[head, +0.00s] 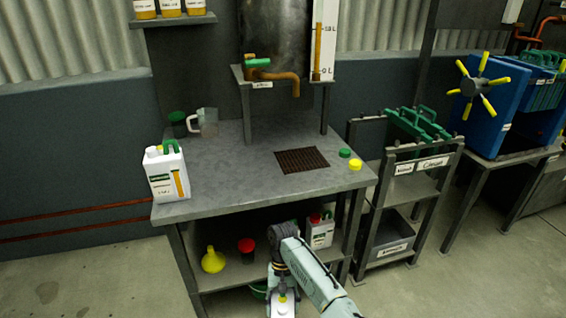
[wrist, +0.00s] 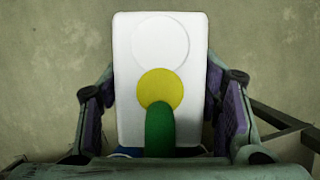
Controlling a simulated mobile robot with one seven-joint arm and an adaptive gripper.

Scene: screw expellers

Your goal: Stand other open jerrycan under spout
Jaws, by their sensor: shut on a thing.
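My gripper (head: 283,290) is low in front of the bench, shut on a white jerrycan (head: 282,308). In the wrist view the held jerrycan (wrist: 125,80) lies between my gripper's fingers (wrist: 160,112), showing a white round patch, a yellow disc and a green handle. I cannot tell whether the disc is an opening or a cap. The copper spout (head: 296,88) with its green tap handle hangs over the bench, above a dark grate (head: 301,160) with nothing on it. Another white jerrycan (head: 166,172), with a green handle, stands at the bench's left front corner.
A green cap (head: 344,153) and a yellow cap (head: 355,165) lie right of the grate on the bench (head: 235,185). A clear jug (head: 208,122) stands at the back left. The lower shelf holds a yellow funnel (head: 213,261) and a red-capped jerrycan (head: 320,232). A rack (head: 402,190) stands right.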

